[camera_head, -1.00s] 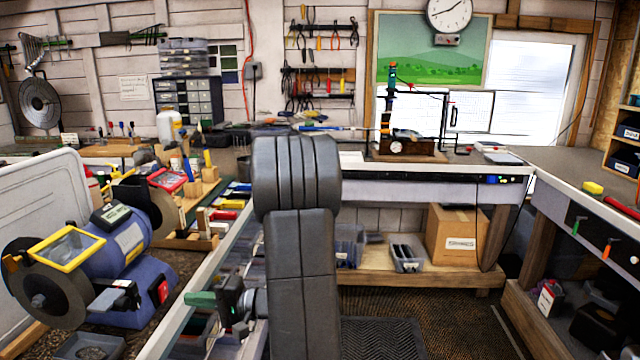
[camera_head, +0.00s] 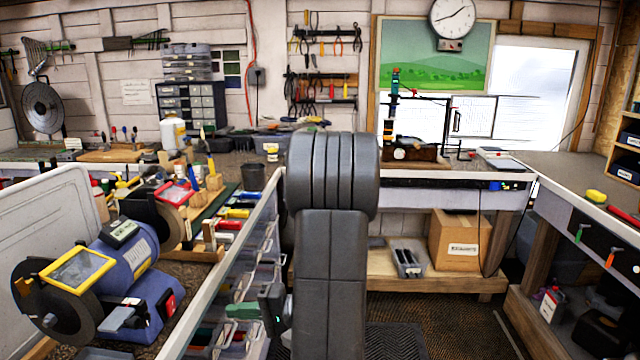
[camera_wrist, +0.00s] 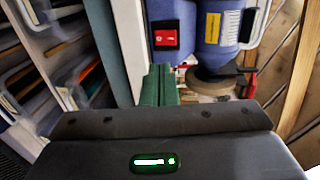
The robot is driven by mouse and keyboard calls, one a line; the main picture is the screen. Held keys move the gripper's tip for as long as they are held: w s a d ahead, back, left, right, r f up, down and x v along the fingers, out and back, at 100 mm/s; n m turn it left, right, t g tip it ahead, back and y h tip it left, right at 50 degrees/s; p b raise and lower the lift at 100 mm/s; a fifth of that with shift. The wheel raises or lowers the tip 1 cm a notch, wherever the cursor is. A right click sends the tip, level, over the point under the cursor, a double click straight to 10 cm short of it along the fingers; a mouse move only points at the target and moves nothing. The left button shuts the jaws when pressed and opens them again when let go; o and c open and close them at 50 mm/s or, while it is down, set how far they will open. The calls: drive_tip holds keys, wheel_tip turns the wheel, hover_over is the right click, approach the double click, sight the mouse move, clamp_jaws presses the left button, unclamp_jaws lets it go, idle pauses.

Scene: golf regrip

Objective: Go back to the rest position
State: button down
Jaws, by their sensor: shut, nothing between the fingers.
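My gripper (camera_head: 242,311) is low in front of the bench, left of my dark arm, its green fingers pointing left. In the wrist view its two green fingers (camera_wrist: 160,86) lie together with nothing between them. Beyond the fingertips stands the blue bench grinder (camera_wrist: 208,28) with a red switch. The same grinder (camera_head: 128,262) is at the lower left in the head view. My arm stands upright in the middle of the head view and hides part of the back bench.
Open bins (camera_wrist: 62,75) with stored items are close left of my gripper. Wooden shelving with a cardboard box (camera_head: 460,240) and a grey bin (camera_head: 408,258) stands at the back right. A right-hand bench (camera_head: 580,195) borders the floor. The floor (camera_head: 455,325) between is clear.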

wheel_tip(320, 180, up, 9)
drive_tip(key=a+h+p, duration=0.2)
drive_tip(key=h+p, duration=0.4)
drive_tip(key=h, duration=0.1)
drive_tip(key=shift+w+g, duration=0.3)
drive_tip(key=shift+r, duration=0.1)
